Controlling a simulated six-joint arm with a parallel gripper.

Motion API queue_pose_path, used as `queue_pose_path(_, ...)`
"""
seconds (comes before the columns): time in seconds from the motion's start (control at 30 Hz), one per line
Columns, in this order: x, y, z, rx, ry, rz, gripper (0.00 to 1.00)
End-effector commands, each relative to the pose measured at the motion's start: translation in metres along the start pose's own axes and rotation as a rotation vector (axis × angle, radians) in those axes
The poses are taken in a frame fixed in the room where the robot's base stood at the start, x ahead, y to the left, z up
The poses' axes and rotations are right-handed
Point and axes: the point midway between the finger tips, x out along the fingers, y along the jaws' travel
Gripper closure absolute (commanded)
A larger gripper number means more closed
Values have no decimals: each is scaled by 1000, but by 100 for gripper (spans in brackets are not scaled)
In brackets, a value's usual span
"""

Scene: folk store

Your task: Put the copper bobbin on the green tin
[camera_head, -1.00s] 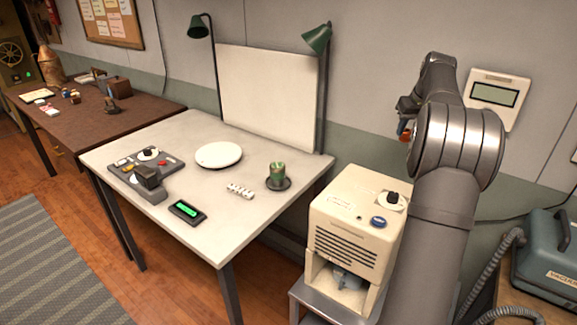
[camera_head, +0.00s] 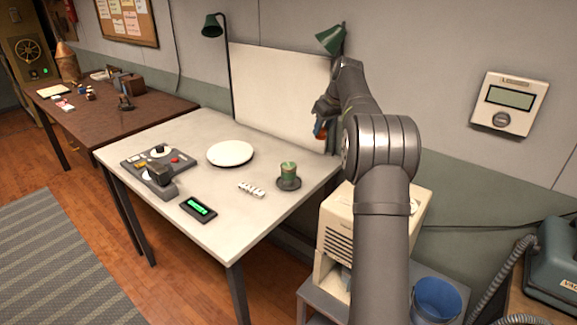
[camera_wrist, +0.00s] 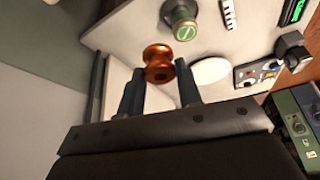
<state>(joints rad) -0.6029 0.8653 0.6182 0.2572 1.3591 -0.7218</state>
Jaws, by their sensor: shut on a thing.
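The copper bobbin (camera_wrist: 158,64), an orange metallic spool, is held between the fingertips of my gripper (camera_wrist: 159,76) in the wrist view. In the head view, a bit of the bobbin (camera_head: 320,131) shows below my gripper (camera_head: 326,117), in the air near the back right of the white table. The rest of it is hidden by my arm. The green tin (camera_head: 288,171) stands on a dark round base on the table's right side, below and left of my gripper. The tin also shows in the wrist view (camera_wrist: 184,24), apart from the bobbin.
The table (camera_head: 240,215) also holds a white plate (camera_head: 230,153), a white strip (camera_head: 251,190), a green-lit display (camera_head: 198,208) and a control panel (camera_head: 135,162). A white backboard (camera_head: 275,95) and a green lamp (camera_head: 331,39) stand close behind my gripper.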

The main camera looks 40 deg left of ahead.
Motion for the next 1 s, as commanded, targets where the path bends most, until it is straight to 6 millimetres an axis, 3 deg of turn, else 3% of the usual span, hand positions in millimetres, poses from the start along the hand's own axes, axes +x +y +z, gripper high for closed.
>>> queue_pose_path(0.1,15,0,7,1,-2,-2,90)
queue_pose_path(0.27,33,-7,1,-1,-3,-2,90)
queue_pose_path(0.63,105,-45,-45,-1,-2,-1,90)
queue_pose_path(0.83,122,-55,-58,1,0,1,90)
queue_pose_path(1.0,134,-56,-54,3,-3,-1,90)
